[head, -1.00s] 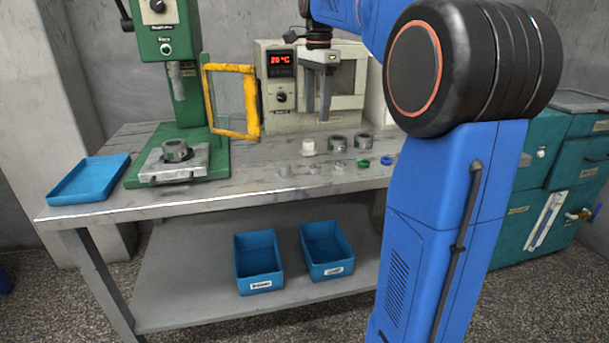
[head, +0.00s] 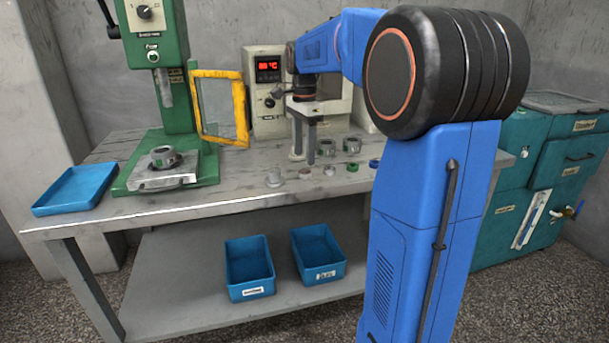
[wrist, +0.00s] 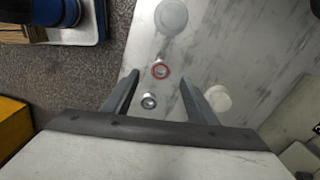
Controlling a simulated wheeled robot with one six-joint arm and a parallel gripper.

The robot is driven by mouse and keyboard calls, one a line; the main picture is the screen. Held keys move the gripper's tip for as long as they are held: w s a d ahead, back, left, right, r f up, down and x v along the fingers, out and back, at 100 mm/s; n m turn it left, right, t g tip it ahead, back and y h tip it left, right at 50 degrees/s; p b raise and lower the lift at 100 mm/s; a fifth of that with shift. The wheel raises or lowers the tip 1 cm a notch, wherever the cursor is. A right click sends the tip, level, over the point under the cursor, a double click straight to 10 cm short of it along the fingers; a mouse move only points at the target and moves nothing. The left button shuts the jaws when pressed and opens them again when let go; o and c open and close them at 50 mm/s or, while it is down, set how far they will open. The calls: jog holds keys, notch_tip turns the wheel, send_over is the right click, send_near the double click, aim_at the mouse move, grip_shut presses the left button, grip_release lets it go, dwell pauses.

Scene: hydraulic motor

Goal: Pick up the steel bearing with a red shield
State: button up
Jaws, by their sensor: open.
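The steel bearing with a red shield (wrist: 160,71) lies flat on the bench in the wrist view, roughly between the tips of my gripper (wrist: 162,82). In the head view this small bearing (head: 304,172) is in the front row, its red barely readable. My gripper (head: 305,158) is open and empty, pointing down over the bench just behind that row. A plain steel bearing (wrist: 149,101) lies close by, also between the fingers in the wrist view. I cannot tell the exact height of the fingertips above the bench.
A grey round part (head: 274,177) lies left of the bearing. Green (head: 352,167) and blue (head: 375,163) rings lie to the right. A white cylinder (wrist: 217,98) stands beside the right finger. The green press (head: 175,70) and heater (head: 268,95) stand behind. Blue bins (head: 250,270) sit below.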

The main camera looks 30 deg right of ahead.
aim_at(304, 171)
jog(key=shift+d+f, duration=0.1)
jog(key=shift+f, duration=2.65)
jog(key=c, duration=1.2)
